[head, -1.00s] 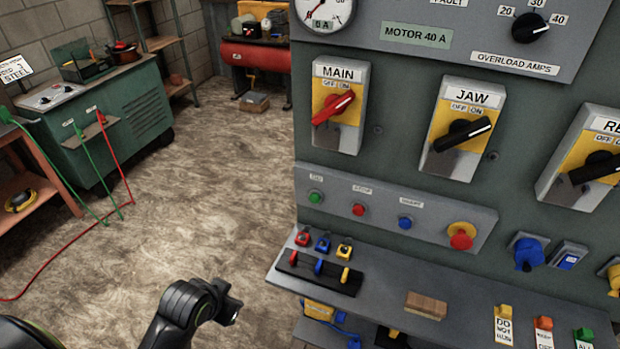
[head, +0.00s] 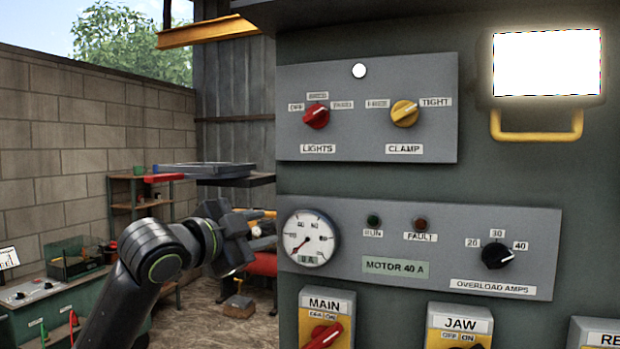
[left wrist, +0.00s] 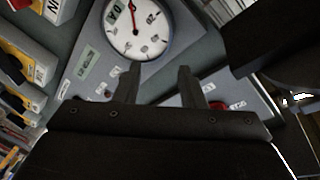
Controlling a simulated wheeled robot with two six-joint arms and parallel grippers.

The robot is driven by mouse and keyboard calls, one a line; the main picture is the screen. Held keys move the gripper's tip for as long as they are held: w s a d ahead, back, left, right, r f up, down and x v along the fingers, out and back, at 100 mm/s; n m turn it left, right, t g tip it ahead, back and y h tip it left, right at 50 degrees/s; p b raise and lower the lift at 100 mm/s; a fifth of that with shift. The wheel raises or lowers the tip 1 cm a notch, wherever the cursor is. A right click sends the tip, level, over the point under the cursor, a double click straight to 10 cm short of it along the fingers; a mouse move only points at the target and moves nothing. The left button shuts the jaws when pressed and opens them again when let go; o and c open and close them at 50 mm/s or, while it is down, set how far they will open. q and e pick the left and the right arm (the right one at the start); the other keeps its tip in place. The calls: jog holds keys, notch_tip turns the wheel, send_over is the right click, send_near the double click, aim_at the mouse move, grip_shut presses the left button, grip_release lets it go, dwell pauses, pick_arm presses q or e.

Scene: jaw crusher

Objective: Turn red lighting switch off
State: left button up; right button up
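The red lighting switch (head: 316,115) is a round knob above the LIGHTS label, on the upper grey panel (head: 380,147). OFF is marked at its left, with two more labels above and to the right; its pointer appears turned to the upper right, away from OFF. My left gripper (head: 256,228) is raised at the panel's lower left, beside the gauge and apart from the knob. In the left wrist view its two fingers (left wrist: 158,88) are apart with nothing between them. A red knob (left wrist: 219,105) shows partly behind the right finger there. My right gripper is out of view.
The yellow CLAMP knob (head: 404,113) is right of the red one. A round gauge (head: 310,238) and the motor panel (head: 380,290) are below. A lit floodlight (head: 546,62) with a yellow handle is at upper right.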

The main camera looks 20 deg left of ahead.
pick_arm(q)
jog(key=s+r+m+t+h, duration=0.1)
jog(key=s+r, duration=0.2)
jog(key=r, duration=0.5)
jog(key=s+r+m+t+h, duration=0.1)
jog(key=s+r+m+h, duration=0.15)
jog(key=r, duration=0.65)
jog(key=p, duration=0.9)
send_near(311, 116)
jog(key=shift+n+y, duration=0.25)
jog(key=shift+y, duration=0.2)
jog(key=x, duration=0.8)
jog(key=shift+w+d+r, duration=0.2)
jog(key=shift+d+r, duration=0.1)
jog(key=shift+r, duration=0.1)
jog(key=shift+w+d+p, duration=0.2)
jog(key=shift+w+p, duration=0.15)
jog(key=shift+w, duration=0.1)
grip_shut()
